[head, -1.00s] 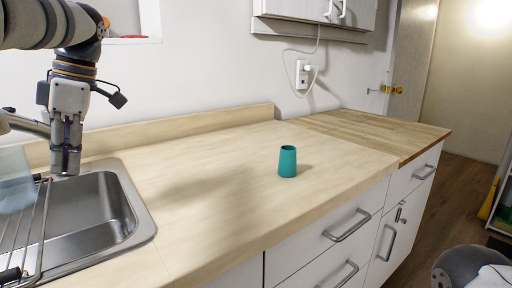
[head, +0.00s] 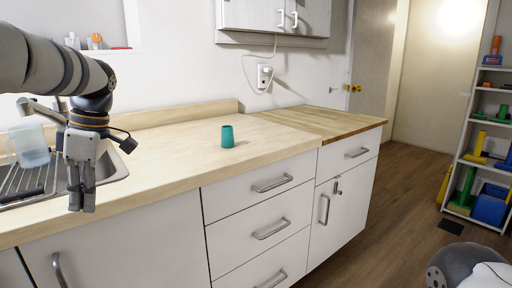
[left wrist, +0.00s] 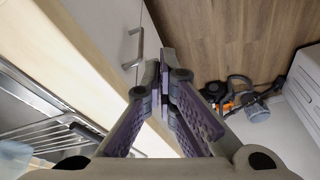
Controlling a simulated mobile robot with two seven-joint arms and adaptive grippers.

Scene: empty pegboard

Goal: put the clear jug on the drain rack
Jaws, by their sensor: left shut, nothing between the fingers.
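The clear jug (head: 30,146) stands upright on the drain rack (head: 14,188) at the left of the head view, apart from any gripper. A pale bluish part of the jug (left wrist: 12,158) shows at the lower left of the left wrist view, beside the rack wires (left wrist: 40,140). My left gripper (head: 82,208) is shut and empty, pointing down in front of the counter edge, to the right of the rack. In the left wrist view its fingers (left wrist: 167,60) meet over the floor. My right gripper is not in view.
A teal cup (head: 228,136) stands on the wooden counter (head: 180,150). The sink (head: 112,168) is behind my left gripper. White drawers (head: 262,205) front the counter. A shelf with coloured objects (head: 485,150) stands at the far right. The floor between is open.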

